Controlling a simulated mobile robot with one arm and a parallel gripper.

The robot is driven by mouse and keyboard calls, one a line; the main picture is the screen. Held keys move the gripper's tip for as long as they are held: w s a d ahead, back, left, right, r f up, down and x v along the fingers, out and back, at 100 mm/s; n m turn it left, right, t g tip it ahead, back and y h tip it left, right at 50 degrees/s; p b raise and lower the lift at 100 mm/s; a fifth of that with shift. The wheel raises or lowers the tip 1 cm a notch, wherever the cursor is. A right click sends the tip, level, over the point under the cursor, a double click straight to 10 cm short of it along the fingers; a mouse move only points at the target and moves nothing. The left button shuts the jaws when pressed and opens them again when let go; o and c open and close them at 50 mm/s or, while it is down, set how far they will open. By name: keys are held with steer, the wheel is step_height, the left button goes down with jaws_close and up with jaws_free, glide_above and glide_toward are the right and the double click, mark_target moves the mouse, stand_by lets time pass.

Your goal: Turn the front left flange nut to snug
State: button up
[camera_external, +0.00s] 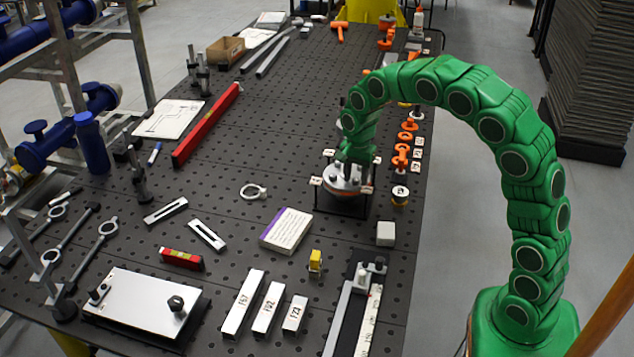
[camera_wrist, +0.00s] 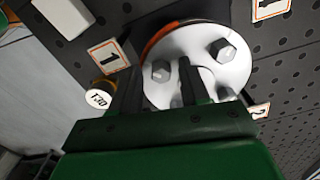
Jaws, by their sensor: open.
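The round silver flange (camera_external: 340,184) stands on a dark frame at the right part of the bench, with an orange rim under it. In the wrist view the flange (camera_wrist: 200,38) carries hex nuts. One hex nut (camera_wrist: 160,71) shows between the two dark fingers of my gripper (camera_wrist: 157,68). Another hex nut (camera_wrist: 222,49) is farther right, and a third (camera_wrist: 226,93) is partly hidden by my gripper. My gripper (camera_external: 354,160) points down over the flange, fingers apart. I cannot tell whether the fingers touch the nut, nor which nut is the front left one.
Numbered tags (camera_wrist: 108,57) surround the flange. A labelled round spool (camera_external: 400,194) stands close on its right, beside orange parts (camera_external: 403,148). A white block (camera_external: 386,233) and a purple-edged booklet (camera_external: 287,230) lie nearer the front. A red level (camera_external: 206,125) lies to the left.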

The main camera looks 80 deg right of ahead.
mark_target(357, 179)
steer(key=n, duration=0.6)
steer(key=shift+s+n, duration=0.1)
steer(key=shift+n, duration=0.3)
steer(key=n, duration=0.7)
steer(key=shift+s+n, duration=0.1)
steer(key=shift+n, duration=0.2)
step_height(357, 179, up, 8)
steer(key=shift+d+f, duration=0.1)
steer(key=s+a+r+n+g, duration=0.1)
steer(key=s+a+n, duration=0.3)
steer(key=s+a, duration=1.4)
steer(key=shift+s+a+r, duration=0.4)
steer(key=shift+a+r, duration=0.15)
steer(key=shift+a, duration=1.8)
